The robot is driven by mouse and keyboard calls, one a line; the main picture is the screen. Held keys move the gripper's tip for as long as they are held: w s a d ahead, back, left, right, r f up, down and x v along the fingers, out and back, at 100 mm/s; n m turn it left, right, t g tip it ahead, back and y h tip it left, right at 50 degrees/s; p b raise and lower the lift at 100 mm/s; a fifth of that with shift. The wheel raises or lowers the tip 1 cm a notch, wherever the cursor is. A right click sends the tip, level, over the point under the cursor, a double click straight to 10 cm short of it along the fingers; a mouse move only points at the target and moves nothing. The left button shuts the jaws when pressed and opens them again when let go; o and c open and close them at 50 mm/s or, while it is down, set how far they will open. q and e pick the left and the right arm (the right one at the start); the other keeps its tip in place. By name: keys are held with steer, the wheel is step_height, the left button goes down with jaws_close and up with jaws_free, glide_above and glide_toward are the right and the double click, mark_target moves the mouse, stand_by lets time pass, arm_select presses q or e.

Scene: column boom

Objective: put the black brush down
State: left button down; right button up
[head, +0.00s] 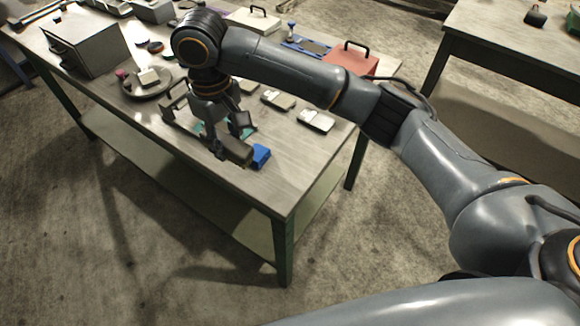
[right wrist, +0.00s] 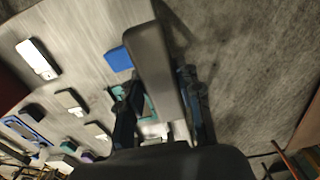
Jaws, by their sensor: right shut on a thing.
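My right gripper (head: 229,134) is shut on the black brush (head: 235,152), a dark, long block, near the front edge of the metal table (head: 283,190). In the right wrist view the brush (right wrist: 155,65) lies between the two fingers (right wrist: 158,105) and sticks out past them, across the line of the table's edge. I cannot tell whether its underside touches the table. A blue block (head: 261,155) is close beside the brush; it also shows in the right wrist view (right wrist: 119,58). My left gripper is not in view.
A teal item (right wrist: 148,104) is partly hidden under the gripper. Several pale-topped blocks, one of them white (head: 316,120), lie behind. A round tray (head: 134,92), a grey box (head: 88,46) and a red box (head: 349,59) stand farther off. The table's near right corner is bare.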

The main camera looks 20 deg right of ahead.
steer(key=d+f+p, duration=0.2)
steer(key=d+f, duration=0.1)
steer(key=d, duration=0.6)
glide_above(291, 168)
steer(key=a, duration=0.1)
step_height(291, 168, down, 5)
steer(key=shift+s+f, duration=0.1)
steer(key=shift+s, duration=0.05)
steer(key=shift+d+f, duration=0.15)
steer(key=shift+f, duration=0.05)
steer(key=f, duration=0.2)
steer(key=d+f+p, duration=0.1)
steer(key=shift+f, duration=0.35)
steer(key=shift+a+f, duration=0.1)
steer(key=shift+f, duration=0.1)
steer(key=o, duration=1)
steer(key=shift+f, duration=0.1)
